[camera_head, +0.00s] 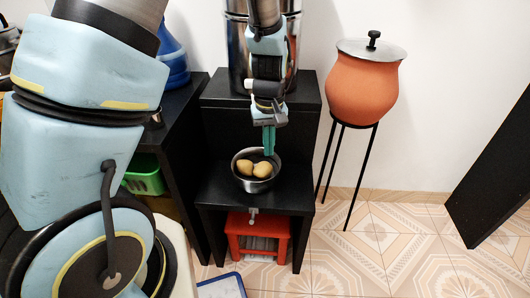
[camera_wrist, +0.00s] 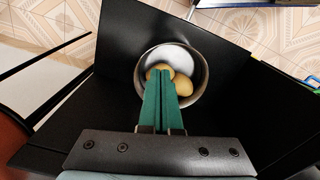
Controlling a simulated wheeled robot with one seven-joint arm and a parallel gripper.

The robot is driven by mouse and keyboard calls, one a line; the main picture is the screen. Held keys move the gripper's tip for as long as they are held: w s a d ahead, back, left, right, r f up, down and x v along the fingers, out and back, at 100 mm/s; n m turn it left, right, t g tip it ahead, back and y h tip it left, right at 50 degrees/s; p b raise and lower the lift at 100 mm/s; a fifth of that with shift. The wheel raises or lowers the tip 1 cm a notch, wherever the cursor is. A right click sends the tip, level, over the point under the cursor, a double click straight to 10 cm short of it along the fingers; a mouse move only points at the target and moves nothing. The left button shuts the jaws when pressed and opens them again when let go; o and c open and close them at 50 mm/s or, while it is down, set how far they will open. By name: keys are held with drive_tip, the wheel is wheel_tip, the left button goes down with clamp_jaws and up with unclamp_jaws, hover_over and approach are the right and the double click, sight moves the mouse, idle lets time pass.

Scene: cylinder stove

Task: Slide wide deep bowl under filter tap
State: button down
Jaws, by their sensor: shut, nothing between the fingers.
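The deep steel bowl (camera_head: 243,180) stands on the lower black shelf (camera_head: 292,199) in the head view, with a few round yellow-brown items like potatoes (camera_head: 262,170) in it. The bowl also shows in the wrist view (camera_wrist: 203,72). My gripper (camera_head: 269,153) points down at the bowl's back right rim, its green fingers closed together with nothing between them. In the wrist view the fingertips overlap the bowl's near side; whether they touch it I cannot tell. A large steel cylinder (camera_head: 237,50), probably the filter, stands on the upper black step behind my arm. Its tap is not clearly visible.
A clay pot (camera_head: 366,88) with a lid stands on a thin black stand at the right. A red stool (camera_head: 240,228) is under the shelf. A green basket (camera_head: 145,176) and blue jug (camera_head: 172,55) are at the left. Tiled floor is open at the front right.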

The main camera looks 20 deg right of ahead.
sight(252, 184)
drive_tip(key=f, duration=0.3)
drive_tip(key=f+b, duration=0.1)
drive_tip(key=f, duration=0.6)
drive_tip(key=shift+d, duration=0.25)
drive_tip(key=shift+s+a+r, duration=0.1)
drive_tip(key=shift+s+a, duration=0.05)
drive_tip(key=shift+s, duration=0.7)
